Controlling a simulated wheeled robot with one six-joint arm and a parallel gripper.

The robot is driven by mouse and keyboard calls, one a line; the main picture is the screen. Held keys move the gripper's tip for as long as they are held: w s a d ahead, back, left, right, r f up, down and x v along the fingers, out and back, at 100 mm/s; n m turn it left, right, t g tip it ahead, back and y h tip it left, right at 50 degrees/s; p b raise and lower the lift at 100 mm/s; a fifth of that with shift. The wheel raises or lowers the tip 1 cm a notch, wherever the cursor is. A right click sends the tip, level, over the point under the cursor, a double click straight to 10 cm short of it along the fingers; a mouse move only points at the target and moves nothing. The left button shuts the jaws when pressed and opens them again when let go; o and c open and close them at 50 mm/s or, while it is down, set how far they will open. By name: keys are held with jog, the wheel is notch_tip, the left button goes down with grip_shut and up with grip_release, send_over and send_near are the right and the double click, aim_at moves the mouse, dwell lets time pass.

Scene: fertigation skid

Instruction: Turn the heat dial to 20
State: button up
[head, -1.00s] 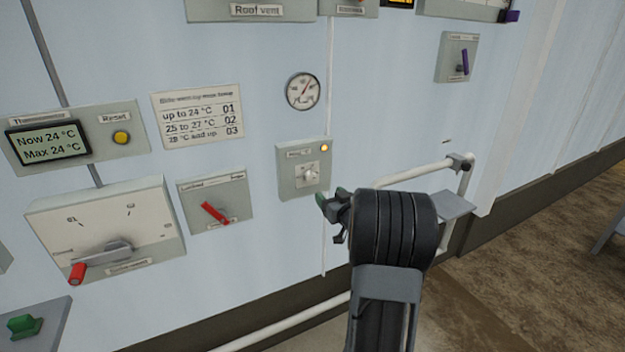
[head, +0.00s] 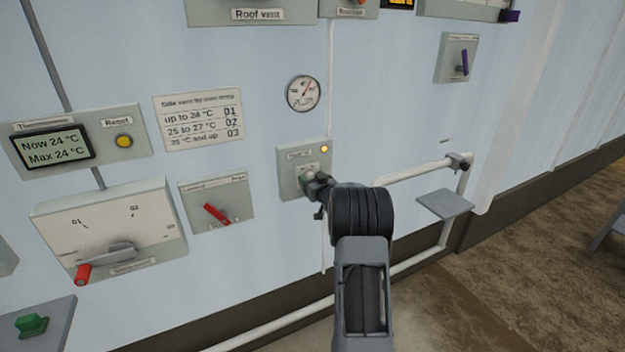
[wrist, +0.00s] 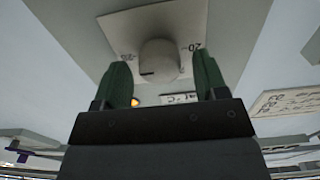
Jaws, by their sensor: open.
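The heat dial is a pale round knob (wrist: 158,62) on a light scale plate (wrist: 125,28), with a dark pointer line on its left side in the wrist view. In the head view its small grey panel (head: 288,180) is on the wall with a lit amber lamp (head: 324,149); my gripper partly hides the knob there. My gripper (wrist: 165,82) is open. Its two green fingers stand on either side of the knob, with a visible gap to each. Scale marks show beside the knob, one reading like 20 upside down; the others are too small to read.
A round gauge (head: 303,93) is above the panel. A red-handled switch (head: 216,213) and a large selector box (head: 110,235) are to the left. A white pipe rail (head: 415,170) with a grey shelf plate (head: 445,203) is close on the right.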

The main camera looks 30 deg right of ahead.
jog(key=c, duration=0.9)
jog(key=shift+f+b, duration=0.1)
jog(key=shift+b, duration=0.2)
